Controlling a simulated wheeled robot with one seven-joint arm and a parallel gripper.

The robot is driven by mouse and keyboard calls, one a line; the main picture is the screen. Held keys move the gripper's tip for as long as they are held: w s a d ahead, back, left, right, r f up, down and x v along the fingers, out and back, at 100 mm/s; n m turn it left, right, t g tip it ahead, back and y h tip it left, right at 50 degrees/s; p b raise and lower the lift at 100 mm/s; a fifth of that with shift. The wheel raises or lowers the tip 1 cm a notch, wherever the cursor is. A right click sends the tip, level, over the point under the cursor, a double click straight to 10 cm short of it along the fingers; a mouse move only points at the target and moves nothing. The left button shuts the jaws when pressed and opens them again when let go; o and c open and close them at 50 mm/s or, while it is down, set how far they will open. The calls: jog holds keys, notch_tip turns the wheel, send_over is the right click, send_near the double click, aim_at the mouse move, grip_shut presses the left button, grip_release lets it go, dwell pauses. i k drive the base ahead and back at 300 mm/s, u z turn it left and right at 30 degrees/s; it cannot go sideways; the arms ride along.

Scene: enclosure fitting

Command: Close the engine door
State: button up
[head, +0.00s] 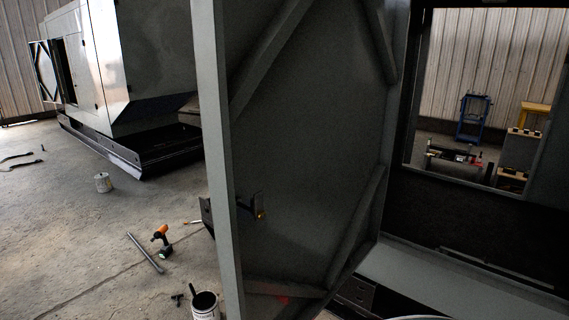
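The engine door (310,130) is a tall dark grey panel with diagonal braces on its inner face. It stands open across the middle of the head view, its pale free edge (222,150) toward the left. Its right side meets the enclosure frame (400,90).
The enclosure opening (480,240) is at right, with a sill below. Another grey enclosure (150,70) stands behind.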

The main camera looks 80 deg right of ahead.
aim_at(300, 101)
jog(key=i, duration=1.3)
jog(key=z, duration=4.1)
jog(key=i, duration=0.5)
jog(key=u, duration=0.05)
jog(key=k, duration=0.5)
jog(key=u, duration=0.7)
jog(key=i, duration=0.35)
jog(key=z, duration=0.7)
